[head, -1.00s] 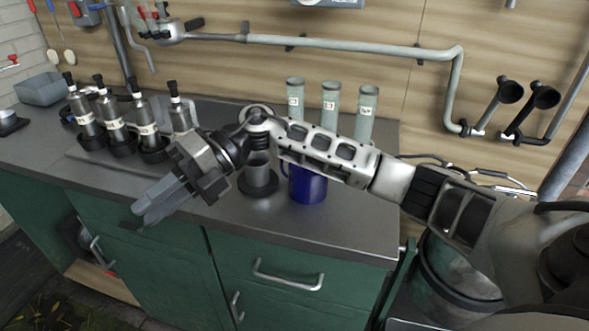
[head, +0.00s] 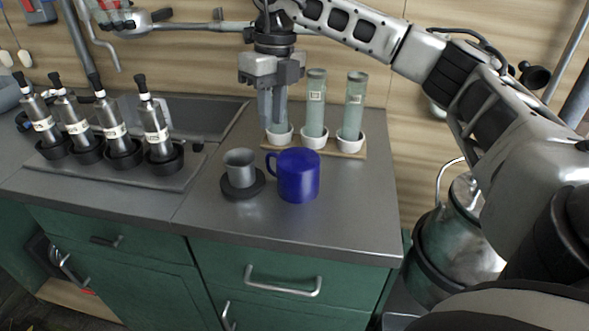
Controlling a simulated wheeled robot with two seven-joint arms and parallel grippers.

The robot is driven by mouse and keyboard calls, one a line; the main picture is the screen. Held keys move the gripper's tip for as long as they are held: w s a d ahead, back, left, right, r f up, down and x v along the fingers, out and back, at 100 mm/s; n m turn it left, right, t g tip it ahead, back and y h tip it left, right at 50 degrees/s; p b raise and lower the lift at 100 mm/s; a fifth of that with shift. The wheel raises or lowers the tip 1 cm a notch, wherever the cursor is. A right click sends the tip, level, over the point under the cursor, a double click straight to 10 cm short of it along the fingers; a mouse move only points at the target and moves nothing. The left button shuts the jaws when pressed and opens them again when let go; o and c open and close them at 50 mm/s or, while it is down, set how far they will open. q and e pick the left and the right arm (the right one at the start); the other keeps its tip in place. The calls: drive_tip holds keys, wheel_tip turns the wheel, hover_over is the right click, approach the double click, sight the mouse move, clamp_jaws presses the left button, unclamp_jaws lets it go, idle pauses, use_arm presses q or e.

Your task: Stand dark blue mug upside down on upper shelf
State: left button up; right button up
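The dark blue mug (head: 298,177) stands on the grey counter, with its handle to the left. Its top face looks solid blue and I make out no opening, so it seems to be bottom up. My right gripper (head: 272,122) points down behind and slightly left of the mug, apart from it. Its fingers overlap the leftmost green tube in the view, and I cannot tell how far apart they are. No mug is in it. My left gripper is out of view. No upper shelf is in view.
A grey cup on a dark round base (head: 242,178) stands close left of the mug. Green tubes in white cups (head: 315,110) stand behind it on a wooden board (head: 342,149). Several dark-capped bottles (head: 110,125) stand left. The counter right of the mug is clear.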

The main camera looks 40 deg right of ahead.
drive_tip(key=f, duration=0.5)
drive_tip(key=a+f, duration=0.1)
drive_tip(key=f, duration=0.1)
drive_tip(key=shift+s+a+f, duration=0.1)
drive_tip(key=shift+s+f, duration=0.1)
drive_tip(key=shift+f, duration=0.15)
clamp_jaws()
